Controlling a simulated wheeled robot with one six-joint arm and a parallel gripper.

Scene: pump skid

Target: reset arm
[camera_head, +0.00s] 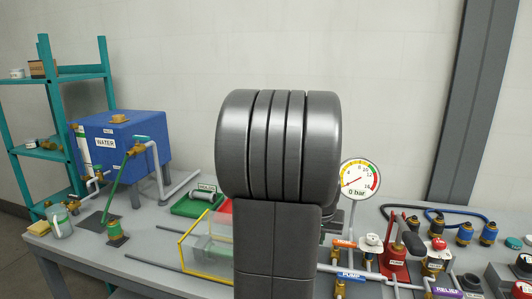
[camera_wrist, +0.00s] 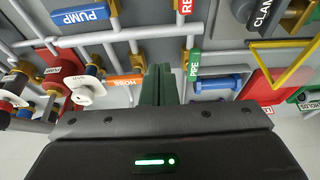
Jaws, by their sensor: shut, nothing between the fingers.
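My gripper (camera_wrist: 157,72) shows in the wrist view, with its two dark green fingers together at the picture's middle and nothing between them. Its dark body with a green light fills the bottom of that view. The fingers point toward the pipework over the bench, and I cannot tell how far above it they are. In the head view, my own grey arm links stand upright in the middle and hide part of the bench.
A teal shelf (camera_head: 55,155) stands left.

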